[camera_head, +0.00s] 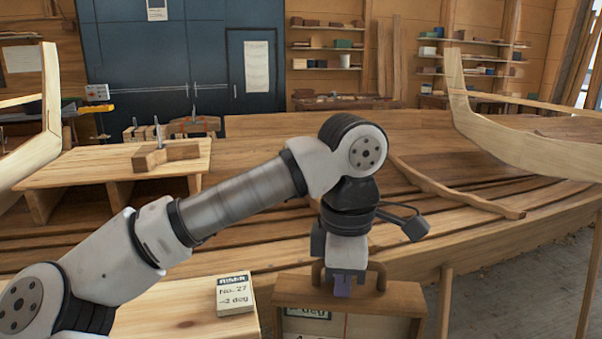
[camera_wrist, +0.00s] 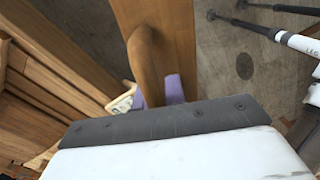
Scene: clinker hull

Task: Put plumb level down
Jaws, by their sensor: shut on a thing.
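The plumb level (camera_head: 298,291) is a brown wooden piece with an arched handle on top and a pale front carrying a partly cut-off label and a thin line. It stands at the bottom of the head view, cut off by the frame's edge. My gripper (camera_head: 342,288) points down from above, with its purple fingers shut on the handle. In the wrist view the handle (camera_wrist: 147,58) rises from the wooden top between my purple fingers (camera_wrist: 165,92). The level's lower edge and what is beneath it are hidden.
A block labelled "RISER No. 27 -2 deg" (camera_head: 235,295) sits on a pale wooden surface (camera_head: 185,318) left of the level. The planked hull (camera_head: 450,220) spreads behind. A bench (camera_head: 100,170) with a wooden piece stands at left. Bare floor (camera_head: 500,270) shows at right.

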